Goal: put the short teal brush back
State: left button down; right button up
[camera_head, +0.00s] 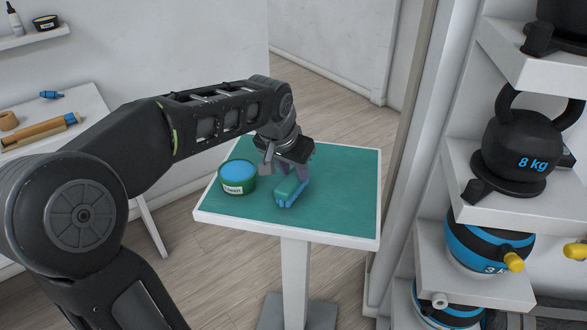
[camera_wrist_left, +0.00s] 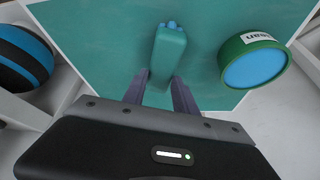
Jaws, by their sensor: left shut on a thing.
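A short teal brush (camera_head: 285,194) with a blue underside is at the green-topped table (camera_head: 330,180), right of a green tub. My left gripper (camera_head: 281,176) reaches down and is shut on one end of the brush. In the left wrist view the brush (camera_wrist_left: 169,52) shows between the two fingers of the left gripper (camera_wrist_left: 162,84), its far end pointing away from the palm. I cannot tell whether the brush touches the table or hangs just above it. My right gripper is not in view.
The green tub (camera_head: 238,178) with a blue top stands close left of the brush. A white rack (camera_head: 497,211) with kettlebells (camera_head: 518,148) and balls (camera_head: 478,248) stands at the right. A side table (camera_head: 88,108) at the left holds small items. The table's right part is clear.

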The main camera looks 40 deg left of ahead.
pick_arm(q)
jog(key=shift+f+b, duration=0.55)
jog(key=shift+f, duration=0.15)
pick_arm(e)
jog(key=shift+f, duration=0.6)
pick_arm(q)
jog(key=c, duration=0.9)
grip_release()
jog(key=shift+r, duration=0.1)
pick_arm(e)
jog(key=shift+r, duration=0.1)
